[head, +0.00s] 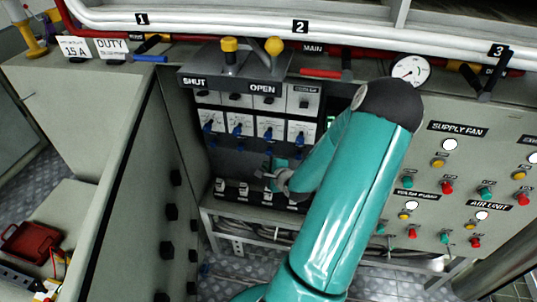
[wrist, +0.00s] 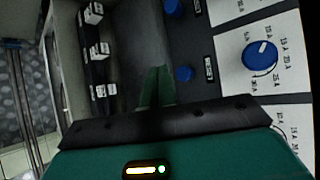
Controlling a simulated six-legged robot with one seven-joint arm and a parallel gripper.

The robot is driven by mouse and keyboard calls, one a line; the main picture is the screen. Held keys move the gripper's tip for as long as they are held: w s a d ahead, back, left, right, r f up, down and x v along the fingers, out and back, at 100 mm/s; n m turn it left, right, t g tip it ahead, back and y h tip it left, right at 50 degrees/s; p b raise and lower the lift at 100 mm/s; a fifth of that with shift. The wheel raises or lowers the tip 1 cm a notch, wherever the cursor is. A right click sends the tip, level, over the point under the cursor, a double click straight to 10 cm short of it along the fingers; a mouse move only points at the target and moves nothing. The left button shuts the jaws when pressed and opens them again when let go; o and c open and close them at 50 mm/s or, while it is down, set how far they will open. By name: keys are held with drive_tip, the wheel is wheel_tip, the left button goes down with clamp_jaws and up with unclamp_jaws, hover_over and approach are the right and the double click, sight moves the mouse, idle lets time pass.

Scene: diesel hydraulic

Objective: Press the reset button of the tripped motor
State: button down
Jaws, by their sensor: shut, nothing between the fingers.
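The motor panel (head: 221,122) stands in the middle of the head view, with a row of white dial plates carrying blue knobs (head: 237,131). One blue knob also shows in the wrist view (wrist: 260,54). In the wrist view, blue round buttons sit below the dial plates, one (wrist: 185,73) just right of my fingers and another (wrist: 173,7) at the top edge. I cannot tell which motor is tripped. My gripper (head: 268,173) is shut and empty in front of the panel's lower part; its green fingers (wrist: 158,86) appear close to the nearer button; contact cannot be told.
Black blocks with white tops (wrist: 98,50) line the panel's bottom ledge. The SUPPLY FAN panel (head: 457,130) with coloured buttons is at right. A red toolbox (head: 32,245) lies at lower left.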

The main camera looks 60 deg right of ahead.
drive_tip(key=shift+s+a, duration=0.3)
drive_tip(key=shift+a, duration=0.3)
drive_tip(key=shift+s+a, duration=0.25)
drive_tip(key=shift+a, duration=0.3)
drive_tip(key=shift+w, duration=0.1)
drive_tip(key=w+a+r+n+g+y, duration=0.1)
drive_tip(key=w+a+r+n+g, duration=0.15)
drive_tip(key=a+r+n, duration=0.6)
drive_tip(key=w+a+r+n+g+y, duration=0.15)
drive_tip(key=w+a+r+n, duration=0.25)
drive_tip(key=a+r+n, duration=0.4)
drive_tip(key=s+a+r+n+y, duration=0.1)
drive_tip(key=s+a+r+n, duration=0.2)
drive_tip(key=a, duration=0.4)
drive_tip(key=s+a+r+n+g+y, duration=0.1)
drive_tip(key=s+a+r+n, duration=0.3)
drive_tip(key=a, duration=0.4)
drive_tip(key=s+a+r+n+g+y, duration=0.1)
drive_tip(key=s+a+r+n, duration=0.2)
drive_tip(key=a, duration=0.5)
drive_tip(key=shift+s+a+r, duration=0.2)
drive_tip(key=shift+s+r, duration=0.7)
drive_tip(key=shift+s, duration=0.35)
drive_tip(key=shift+s+n+y, duration=0.1)
drive_tip(key=shift+n+y, duration=0.15)
